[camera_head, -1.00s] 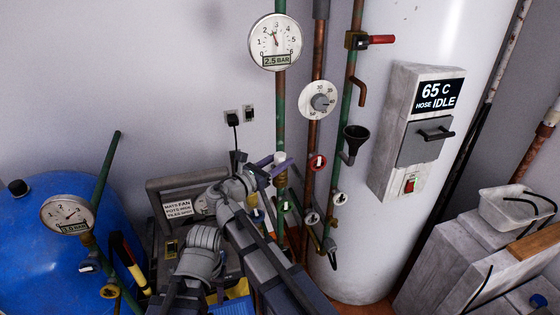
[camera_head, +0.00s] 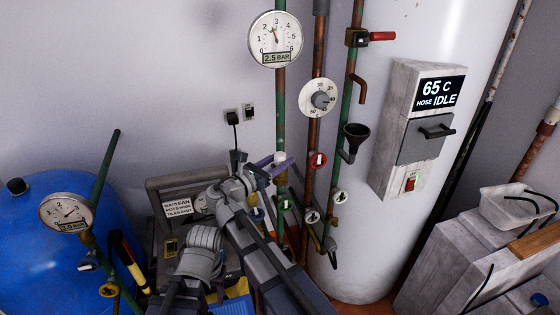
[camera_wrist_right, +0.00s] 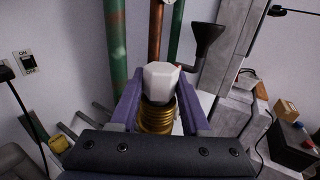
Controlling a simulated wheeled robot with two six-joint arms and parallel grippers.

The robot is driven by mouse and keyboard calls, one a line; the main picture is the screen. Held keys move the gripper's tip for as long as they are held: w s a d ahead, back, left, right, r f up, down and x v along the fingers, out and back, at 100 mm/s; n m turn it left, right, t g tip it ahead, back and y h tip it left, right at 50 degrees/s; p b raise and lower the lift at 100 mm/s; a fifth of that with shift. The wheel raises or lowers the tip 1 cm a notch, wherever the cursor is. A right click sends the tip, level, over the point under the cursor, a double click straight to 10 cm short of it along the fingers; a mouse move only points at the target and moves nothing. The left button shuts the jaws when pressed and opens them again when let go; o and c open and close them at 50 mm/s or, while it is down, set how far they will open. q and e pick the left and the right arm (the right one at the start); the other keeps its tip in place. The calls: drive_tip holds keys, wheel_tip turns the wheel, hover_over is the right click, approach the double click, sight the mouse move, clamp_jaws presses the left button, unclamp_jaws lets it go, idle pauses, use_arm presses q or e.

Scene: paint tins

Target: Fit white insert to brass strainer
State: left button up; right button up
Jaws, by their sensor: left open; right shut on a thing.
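The white insert (camera_wrist_right: 160,80) is a pale faceted piece between the two purple fingers of my right gripper (camera_wrist_right: 162,92). My right gripper is shut on it. The brass strainer (camera_wrist_right: 156,118) is a ribbed, gold-coloured cylinder right below the insert. The insert's lower end meets the strainer's rim in this view; I cannot tell whether it sits in it or just above. In the head view my right gripper (camera_head: 273,166) is at the green pipe, with the pale insert (camera_head: 280,157) at its tip; the strainer is largely hidden there. My left gripper's fingers do not show.
Green and copper pipes (camera_head: 317,148) with several valves stand close around my right gripper. A black funnel (camera_head: 356,133) is to its right. A grey machine with a paper label (camera_head: 178,207) and a blue tank (camera_head: 40,235) are to the left. A white boiler (camera_head: 365,250) stands at right.

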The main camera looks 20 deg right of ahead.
drive_tip(key=shift+f+b, duration=0.3)
idle(0.4)
drive_tip(key=o, duration=1.2)
drive_tip(key=shift+s, duration=0.1)
